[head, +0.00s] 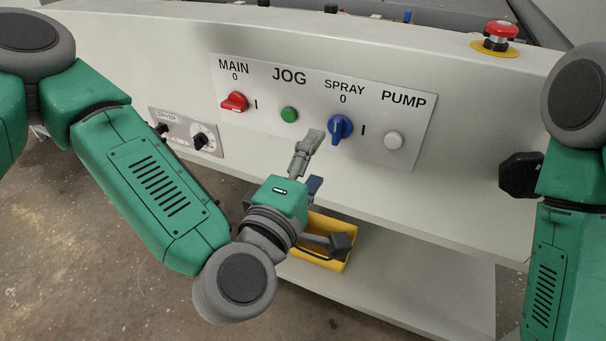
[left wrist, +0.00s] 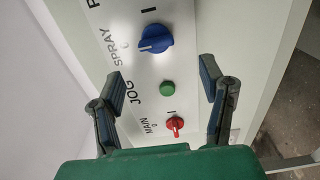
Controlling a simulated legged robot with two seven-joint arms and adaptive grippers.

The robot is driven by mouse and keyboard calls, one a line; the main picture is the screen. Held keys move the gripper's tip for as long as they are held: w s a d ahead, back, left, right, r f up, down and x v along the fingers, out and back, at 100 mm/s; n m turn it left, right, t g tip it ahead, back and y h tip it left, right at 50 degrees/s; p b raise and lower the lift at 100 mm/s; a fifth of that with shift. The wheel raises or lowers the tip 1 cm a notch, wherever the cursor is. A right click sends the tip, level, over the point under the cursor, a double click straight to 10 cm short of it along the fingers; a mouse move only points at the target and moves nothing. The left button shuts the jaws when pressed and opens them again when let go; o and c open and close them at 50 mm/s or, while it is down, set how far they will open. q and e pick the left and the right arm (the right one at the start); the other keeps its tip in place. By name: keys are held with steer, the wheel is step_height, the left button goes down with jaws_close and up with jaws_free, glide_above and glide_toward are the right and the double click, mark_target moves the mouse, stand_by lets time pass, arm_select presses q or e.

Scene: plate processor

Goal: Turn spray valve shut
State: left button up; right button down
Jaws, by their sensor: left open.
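The blue spray valve knob (head: 339,128) is on the white control panel (head: 310,135), under the label SPRAY. Its handle stands roughly upright, in line with the 0 above it, with the I mark to its right. It also shows in the left wrist view (left wrist: 154,38), beyond the fingers. My left gripper (head: 328,191) is open and empty, with one finger raised just below and left of the knob, apart from it in the picture. In the left wrist view my left gripper (left wrist: 163,85) has its fingers wide apart. My right gripper is out of view.
A red MAIN knob (head: 234,102), green JOG button (head: 289,115) and white PUMP button (head: 393,140) share the panel. A dryer panel (head: 187,132) is lower left. A red emergency stop (head: 500,31) tops the machine. A yellow bin (head: 330,228) sits on the lower shelf.

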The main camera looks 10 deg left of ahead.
arm_select(q)
steer(key=v, duration=0.4)
steer(key=shift+a, duration=0.25)
steer(key=s+a+f+m+g, duration=0.2)
steer(key=s+f+m+g, duration=0.25)
steer(key=f, duration=0.65)
steer(key=s+a+f+m+g, duration=0.1)
steer(key=s+f+m+g, duration=0.4)
steer(key=f, duration=0.5)
steer(key=s+a+f+m+g+y, duration=0.2)
steer(key=s+a+f+g, duration=0.1)
steer(key=a, duration=0.7)
steer(key=s+a+f+m+g+y+p, duration=0.1)
steer(key=s+a+f+m+g+y, duration=0.2)
steer(key=s+a+f, duration=0.3)
steer(key=a+f+g, duration=0.1)
steer(key=a, duration=0.3)
steer(key=shift+s+a+m+y, duration=0.25)
steer(key=shift+s+m+y, duration=0.05)
steer(key=shift+s+m, duration=0.05)
